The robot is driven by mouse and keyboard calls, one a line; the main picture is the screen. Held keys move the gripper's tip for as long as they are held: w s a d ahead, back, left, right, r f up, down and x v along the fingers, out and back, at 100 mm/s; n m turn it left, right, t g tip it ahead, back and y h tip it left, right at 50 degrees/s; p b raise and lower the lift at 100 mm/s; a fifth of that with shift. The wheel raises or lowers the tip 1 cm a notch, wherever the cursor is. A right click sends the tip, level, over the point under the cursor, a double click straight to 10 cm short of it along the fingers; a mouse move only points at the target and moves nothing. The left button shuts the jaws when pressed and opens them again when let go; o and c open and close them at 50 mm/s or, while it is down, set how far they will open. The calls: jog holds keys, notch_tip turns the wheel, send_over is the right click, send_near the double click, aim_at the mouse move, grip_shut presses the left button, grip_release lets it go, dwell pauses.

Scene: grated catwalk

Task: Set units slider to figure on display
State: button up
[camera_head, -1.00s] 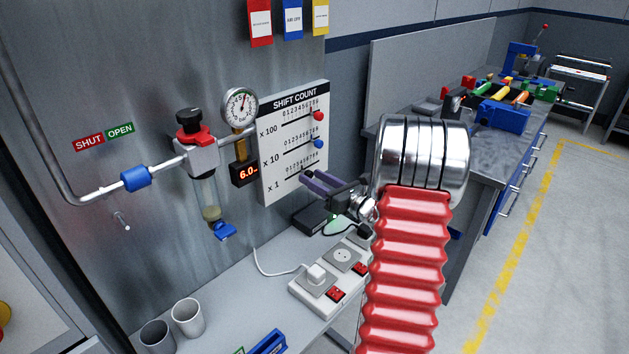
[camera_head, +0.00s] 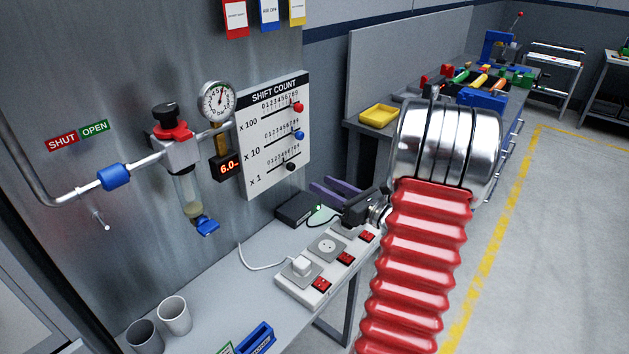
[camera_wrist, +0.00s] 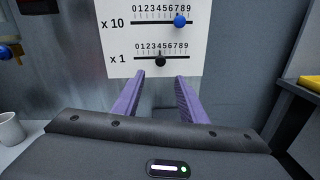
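The white SHIFT COUNT board (camera_head: 254,170) has three slider rows. The units slider, marked x 1, has a black knob (camera_head: 290,167); in the wrist view this knob (camera_wrist: 161,61) stands near the middle of its slot, around 4 or 5. The small display (camera_head: 227,168) shows red figures that look like 6.0, not fully legible. My gripper (camera_head: 328,191) is open and empty, below and right of the board, clear of the knob. In the wrist view its purple fingers (camera_wrist: 161,80) are apart, below the black knob.
The red knob (camera_head: 299,107) and blue knob (camera_head: 299,135) sit on the rows above. A power strip (camera_head: 325,262) and a black box (camera_head: 297,209) lie on the shelf below. A gauge (camera_head: 218,101) and pipework are left of the board.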

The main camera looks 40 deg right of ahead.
jog(key=shift+s+d, duration=0.1)
jog(key=shift+s, duration=1.3)
